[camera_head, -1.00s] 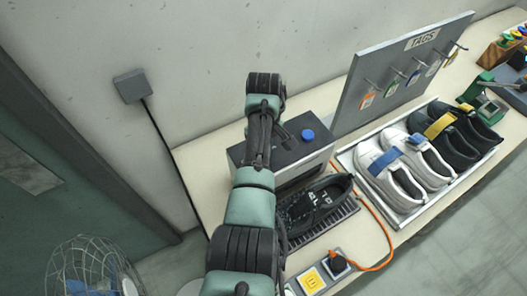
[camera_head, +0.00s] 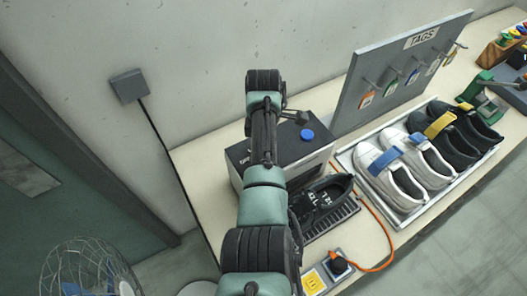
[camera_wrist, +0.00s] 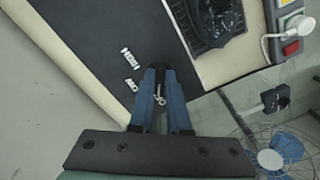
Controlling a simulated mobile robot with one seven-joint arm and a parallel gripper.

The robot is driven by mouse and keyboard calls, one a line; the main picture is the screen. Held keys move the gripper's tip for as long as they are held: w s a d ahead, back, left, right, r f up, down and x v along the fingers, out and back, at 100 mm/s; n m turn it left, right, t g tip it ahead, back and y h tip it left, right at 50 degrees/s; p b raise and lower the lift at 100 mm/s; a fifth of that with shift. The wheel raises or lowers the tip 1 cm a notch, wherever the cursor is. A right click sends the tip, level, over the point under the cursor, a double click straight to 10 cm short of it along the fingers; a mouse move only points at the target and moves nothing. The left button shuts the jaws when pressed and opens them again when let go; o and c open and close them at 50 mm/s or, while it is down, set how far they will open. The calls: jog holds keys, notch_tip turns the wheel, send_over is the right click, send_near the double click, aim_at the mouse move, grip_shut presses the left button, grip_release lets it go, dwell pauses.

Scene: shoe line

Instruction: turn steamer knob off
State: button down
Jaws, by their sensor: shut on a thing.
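The steamer (camera_head: 265,150) is a dark box with a blue cap on top, partly hidden behind my arm in the head view. Its dark top with white lettering fills the upper left of the wrist view (camera_wrist: 105,30). In the wrist view my gripper (camera_wrist: 160,72) has its two blue fingers close together near the steamer's edge. The head view does not show the fingertips clearly.
A tray of shoes (camera_head: 347,158) and a tag board (camera_head: 385,75) stand to the right. A wire-cage fan (camera_head: 75,265) stands at lower left.

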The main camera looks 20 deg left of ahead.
jog(key=shift+r+n, duration=0.1)
jog(key=shift+n, duration=0.5)
jog(key=shift+a, duration=0.1)
jog(key=c, duration=0.9)
grip_release()
jog(key=shift+r, duration=6.5)
